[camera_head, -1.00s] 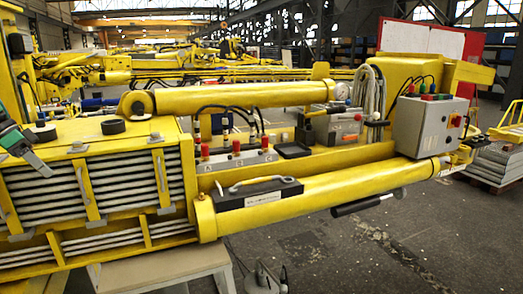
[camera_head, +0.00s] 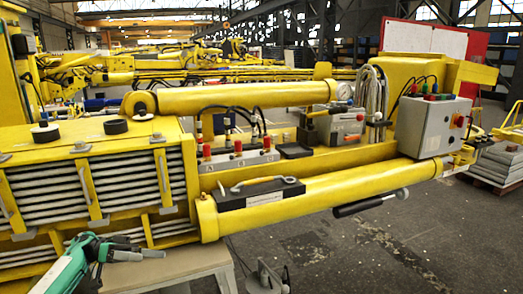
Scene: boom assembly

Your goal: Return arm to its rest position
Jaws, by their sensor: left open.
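My left gripper (camera_head: 138,250) is low at the left of the picture, at the end of a teal and white arm link. It is small and dark, its jaws look open, and I see nothing between them. It appears in front of the lower edge of the yellow boom assembly (camera_head: 189,170) and the beige support stand (camera_head: 185,270). I cannot tell how far it is from them. My right gripper is out of view.
A black box with a handle (camera_head: 262,193) lies on the lower yellow cylinder (camera_head: 345,190). Two black round pads (camera_head: 115,126) sit on top at the left. A grey control box (camera_head: 432,125) is at the right. The floor at lower right is mostly clear.

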